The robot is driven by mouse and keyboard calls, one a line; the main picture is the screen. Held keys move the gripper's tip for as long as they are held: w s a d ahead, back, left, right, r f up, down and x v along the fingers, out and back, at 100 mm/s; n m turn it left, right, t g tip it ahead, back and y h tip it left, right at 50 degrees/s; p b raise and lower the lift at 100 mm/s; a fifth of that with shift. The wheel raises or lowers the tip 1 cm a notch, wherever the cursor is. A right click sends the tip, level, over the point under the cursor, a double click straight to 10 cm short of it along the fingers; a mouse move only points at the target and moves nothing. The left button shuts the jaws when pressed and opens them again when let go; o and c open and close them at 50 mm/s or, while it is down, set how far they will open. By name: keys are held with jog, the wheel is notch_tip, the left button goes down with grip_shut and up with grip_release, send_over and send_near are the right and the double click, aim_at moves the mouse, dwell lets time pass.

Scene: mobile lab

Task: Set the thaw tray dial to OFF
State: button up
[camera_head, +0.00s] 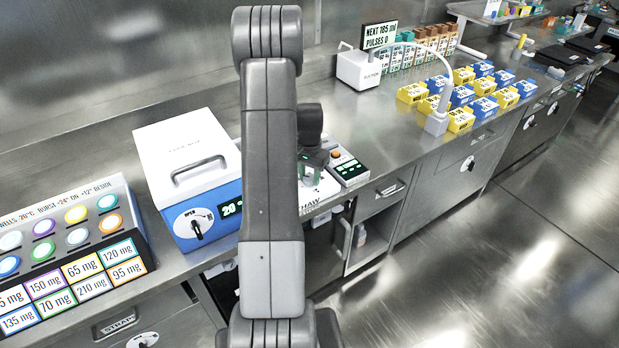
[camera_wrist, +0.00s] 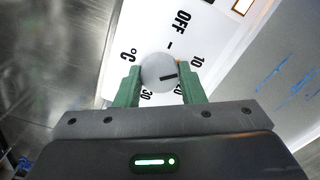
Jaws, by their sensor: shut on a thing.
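The thaw tray (camera_wrist: 222,42) shows in the wrist view as a white panel with the marks OFF, a dash, 10, 20, 30 and °C. Its round grey dial (camera_wrist: 155,66) sits between the two green fingers of my gripper (camera_wrist: 159,72), which is shut on it. The dial's dark line points right, toward the 20 side and away from OFF. The dial cannot be made out there.
A blue and white box (camera_head: 190,165) with a handle and its own dial stands left of the tray. A dark keypad device (camera_head: 347,168) stands close on the right. A suction unit (camera_head: 358,68) and yellow and blue blocks (camera_head: 462,118) are farther right.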

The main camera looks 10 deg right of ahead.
aim_at(309, 177)
jog(key=n+b, duration=0.3)
jog(key=n, duration=0.2)
jog(key=shift+f, duration=0.1)
jog(key=shift+n+b, duration=0.75)
jog(key=shift+n, duration=1.75)
jog(key=o, duration=1)
jog(key=shift+r, duration=0.2)
notch_tip(309, 177, up, 14)
jog(key=shift+f+b, duration=0.15)
jog(key=shift+b, duration=0.25)
jog(key=shift+f, duration=0.1)
